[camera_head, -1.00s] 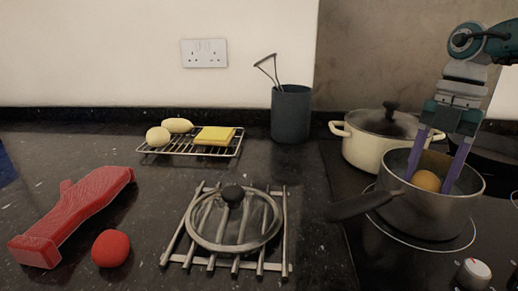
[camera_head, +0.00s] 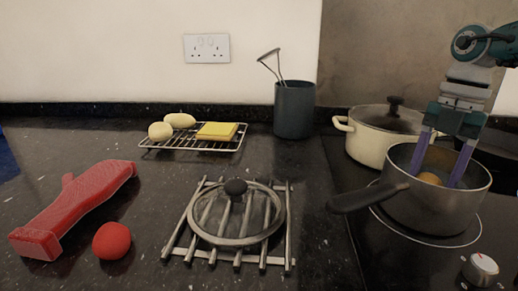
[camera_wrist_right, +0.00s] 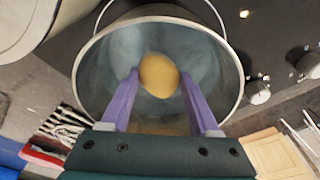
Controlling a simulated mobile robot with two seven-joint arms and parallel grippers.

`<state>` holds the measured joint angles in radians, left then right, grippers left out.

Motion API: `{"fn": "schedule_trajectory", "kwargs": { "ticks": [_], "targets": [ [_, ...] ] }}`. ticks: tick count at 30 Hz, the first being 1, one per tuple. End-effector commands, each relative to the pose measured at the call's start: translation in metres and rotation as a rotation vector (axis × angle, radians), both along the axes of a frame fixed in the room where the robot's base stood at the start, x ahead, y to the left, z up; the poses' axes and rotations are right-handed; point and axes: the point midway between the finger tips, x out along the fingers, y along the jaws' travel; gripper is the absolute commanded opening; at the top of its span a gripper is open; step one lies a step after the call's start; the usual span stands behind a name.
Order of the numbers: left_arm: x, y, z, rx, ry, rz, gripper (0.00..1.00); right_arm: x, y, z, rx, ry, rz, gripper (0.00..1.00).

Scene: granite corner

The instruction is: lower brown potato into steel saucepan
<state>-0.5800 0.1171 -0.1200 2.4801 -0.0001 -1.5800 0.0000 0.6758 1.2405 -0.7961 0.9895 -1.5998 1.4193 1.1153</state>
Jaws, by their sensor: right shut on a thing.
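The brown potato (camera_head: 431,179) is inside the steel saucepan (camera_head: 425,210), low between its walls, with its lower part hidden by the near wall in the head view. My right gripper (camera_head: 440,180) reaches down into the pan with its two purple fingers shut on the potato. In the right wrist view the potato (camera_wrist_right: 159,75) sits between the fingertips, within the round rim of the saucepan (camera_wrist_right: 233,75). I cannot tell whether the potato touches the pan floor. My left gripper is not in view.
A cream lidded pot (camera_head: 372,143) stands close behind the saucepan. The pan's dark handle (camera_head: 368,197) points left. A glass lid (camera_head: 235,222) lies on a metal trivet (camera_head: 286,250). A red ball (camera_head: 111,241) and red object (camera_head: 75,210) lie at left.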

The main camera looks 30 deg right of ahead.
Motion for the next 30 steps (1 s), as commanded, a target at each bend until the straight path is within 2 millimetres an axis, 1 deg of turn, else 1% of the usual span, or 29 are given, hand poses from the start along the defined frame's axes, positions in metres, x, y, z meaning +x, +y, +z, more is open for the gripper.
{"fn": "schedule_trajectory", "kwargs": {
  "ticks": [30],
  "targets": [
    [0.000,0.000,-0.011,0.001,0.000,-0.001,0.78,0.000,0.000,-0.015,0.000,0.000,0.000,0.04]
  ]
}}
